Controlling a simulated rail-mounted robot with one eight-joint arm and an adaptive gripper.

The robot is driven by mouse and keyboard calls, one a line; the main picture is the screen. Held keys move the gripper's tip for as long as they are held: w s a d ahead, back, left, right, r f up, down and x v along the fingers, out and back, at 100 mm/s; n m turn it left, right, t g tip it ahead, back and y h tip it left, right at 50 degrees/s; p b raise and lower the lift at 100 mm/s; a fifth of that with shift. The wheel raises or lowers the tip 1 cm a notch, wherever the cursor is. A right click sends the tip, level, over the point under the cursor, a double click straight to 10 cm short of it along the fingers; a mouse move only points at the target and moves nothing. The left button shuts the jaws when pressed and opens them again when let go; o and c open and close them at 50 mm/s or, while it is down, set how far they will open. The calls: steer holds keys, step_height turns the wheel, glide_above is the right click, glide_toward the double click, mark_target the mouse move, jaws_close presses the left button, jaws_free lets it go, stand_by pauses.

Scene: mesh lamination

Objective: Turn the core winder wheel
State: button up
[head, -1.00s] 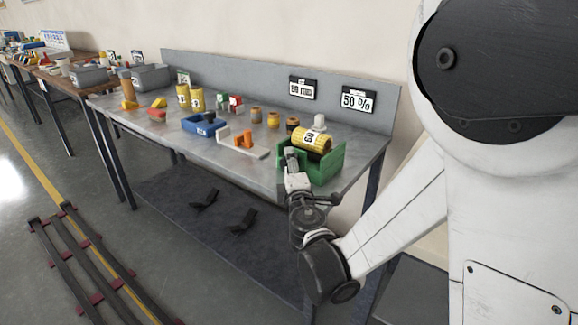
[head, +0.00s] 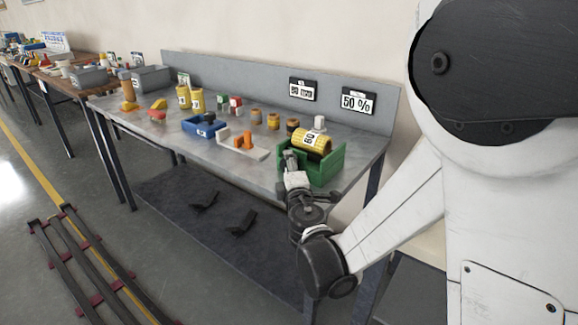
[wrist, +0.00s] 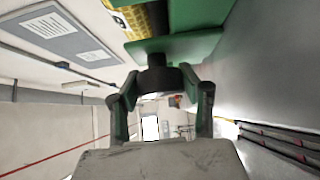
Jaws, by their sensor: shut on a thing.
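The green core winder (head: 325,171) stands at the right front of the grey workbench and carries a yellow roll (head: 312,141) with a white label. In the wrist view the winder's green side (wrist: 205,44) and part of the yellow roll (wrist: 147,20) show at the top. A dark round wheel (wrist: 157,80) sticks out from the winder's side, between my fingers. My gripper (wrist: 160,98) is shut on this wheel, with one finger on each side. In the head view my gripper (head: 290,162) is at the winder's near left side, and the wheel is mostly hidden there.
A white tray with orange pieces (head: 243,146) and a blue bin (head: 203,126) stand left of the winder. Several rolls and small jars stand behind them. Two signs (head: 357,101) (head: 304,89) hang on the back panel. Rails (head: 95,270) run along the floor.

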steer(key=shift+r+n+g+h+p, duration=0.1)
steer(key=shift+n+g+h+p, duration=0.2)
steer(key=shift+n+g+p, duration=0.45)
steer(key=shift+r+n+g+h+p, duration=0.1)
steer(key=shift+n+g+h+p, duration=0.5)
steer(key=shift+n+g+p, duration=0.8)
steer(key=n+g+h+p, duration=0.2)
steer(key=g, duration=0.1)
steer(key=shift+f+h, duration=0.2)
steer(key=shift+h, duration=0.2)
steer(key=o, duration=1.2)
steer(key=shift+s, duration=0.1)
steer(key=v, duration=1.2)
steer(key=shift+r, duration=0.1)
